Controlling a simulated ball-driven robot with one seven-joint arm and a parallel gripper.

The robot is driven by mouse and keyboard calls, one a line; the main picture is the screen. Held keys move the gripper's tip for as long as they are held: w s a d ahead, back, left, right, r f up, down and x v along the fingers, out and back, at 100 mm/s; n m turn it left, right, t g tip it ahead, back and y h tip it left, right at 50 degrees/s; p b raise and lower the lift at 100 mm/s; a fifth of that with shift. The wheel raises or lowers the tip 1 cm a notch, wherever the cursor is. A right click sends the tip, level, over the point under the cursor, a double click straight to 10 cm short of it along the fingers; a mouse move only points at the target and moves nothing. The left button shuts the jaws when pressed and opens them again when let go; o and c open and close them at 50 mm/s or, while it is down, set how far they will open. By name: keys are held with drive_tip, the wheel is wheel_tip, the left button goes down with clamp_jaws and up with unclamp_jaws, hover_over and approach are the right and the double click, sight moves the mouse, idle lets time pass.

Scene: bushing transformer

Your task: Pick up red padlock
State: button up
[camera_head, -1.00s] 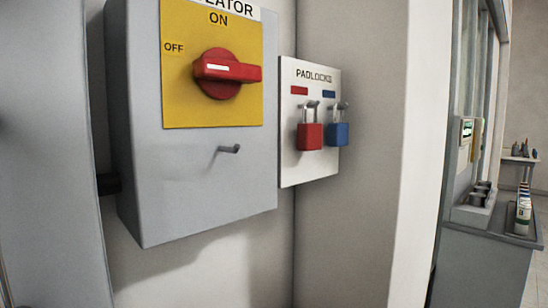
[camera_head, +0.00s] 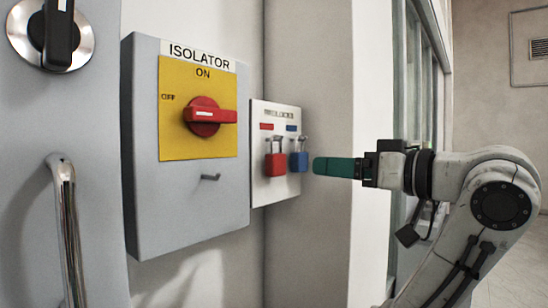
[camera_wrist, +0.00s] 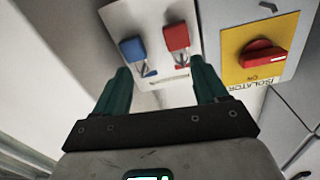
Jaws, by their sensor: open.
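The red padlock (camera_head: 275,164) hangs on a hook of the white padlock board (camera_head: 262,188), under a small red label. The blue padlock (camera_head: 299,161) hangs to its right under a blue label. My gripper (camera_head: 318,166) is to the right of both padlocks in the head view, pointing left at the board, with green fingers. In the wrist view my gripper (camera_wrist: 160,75) is open and empty. There the picture is turned over, with the red padlock (camera_wrist: 176,38) near the right finger and the blue padlock (camera_wrist: 132,50) near the left finger.
The grey isolator box (camera_head: 180,200) with its red rotary switch (camera_head: 208,116) stands left of the board and juts out. A bare peg (camera_head: 210,177) sticks out below the switch. A chrome handle (camera_head: 66,230) is at far left. A wall pillar (camera_head: 330,80) is behind my gripper.

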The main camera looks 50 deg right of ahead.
sight(280, 154)
drive_tip(key=w+a+r+n+y+p, duration=0.1)
drive_tip(key=w+a+r+n+p, duration=0.1)
drive_tip(key=w+p, duration=0.3)
drive_tip(key=shift+w+a+r+p, duration=0.15)
drive_tip(key=shift+a+r+p, duration=0.15)
drive_tip(key=shift+p, duration=2.05)
drive_tip(key=shift+w+f+p, duration=0.2)
drive_tip(key=shift+w+p, duration=0.8)
drive_tip(key=shift+w, duration=0.3)
drive_tip(key=shift+w+f+p, duration=0.15)
drive_tip(key=shift+w+p, duration=0.8)
drive_tip(key=shift+w, duration=0.35)
drive_tip(key=c, duration=1.2)
